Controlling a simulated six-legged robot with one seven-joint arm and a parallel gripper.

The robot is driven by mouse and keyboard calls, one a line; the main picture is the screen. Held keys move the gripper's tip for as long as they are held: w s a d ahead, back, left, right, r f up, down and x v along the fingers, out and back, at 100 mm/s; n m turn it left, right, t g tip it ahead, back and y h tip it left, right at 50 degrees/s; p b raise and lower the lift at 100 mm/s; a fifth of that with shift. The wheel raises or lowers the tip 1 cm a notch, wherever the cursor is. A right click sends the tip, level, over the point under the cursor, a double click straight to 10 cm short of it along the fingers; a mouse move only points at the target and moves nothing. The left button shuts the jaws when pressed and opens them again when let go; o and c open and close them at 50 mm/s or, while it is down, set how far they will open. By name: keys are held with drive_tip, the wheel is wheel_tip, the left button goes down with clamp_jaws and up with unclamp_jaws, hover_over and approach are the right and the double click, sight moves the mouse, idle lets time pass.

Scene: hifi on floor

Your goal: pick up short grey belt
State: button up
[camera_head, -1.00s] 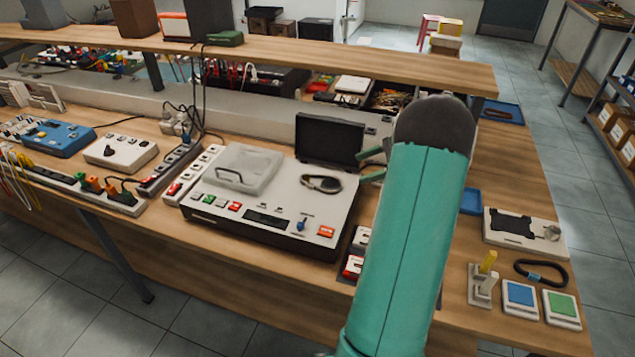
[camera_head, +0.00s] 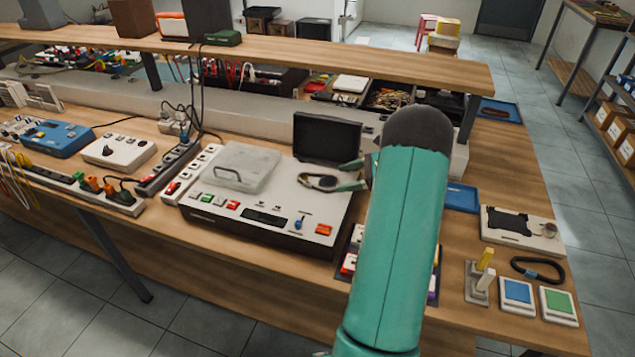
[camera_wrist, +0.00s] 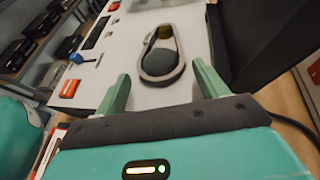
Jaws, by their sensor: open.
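A grey belt loop (camera_wrist: 161,80) lies on top of the white machine (camera_head: 272,218), around a larger dark disc (camera_wrist: 160,63) and a smaller yellowish one. In the head view the belt (camera_head: 318,187) is small, near the black screen. My gripper (camera_head: 346,177) is open, with its green fingers at the right end of the belt. In the wrist view my gripper (camera_wrist: 160,75) has one finger on each side of the belt's near end, with a gap to each. Whether the fingers touch the machine top is unclear.
A raised black screen (camera_head: 327,138) stands just behind the belt. A black loop with a blue part (camera_head: 538,270) lies on the bench at right, near blue and green pads. A shelf spans the back.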

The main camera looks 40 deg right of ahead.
sight(329, 181)
drive_tip(key=x, duration=0.4)
drive_tip(key=shift+s, duration=0.1)
drive_tip(key=c, duration=0.6)
drive_tip(key=shift+r, duration=0.1)
wheel_tip(329, 181, up, 18)
drive_tip(key=shift+f, duration=0.1)
idle(0.3)
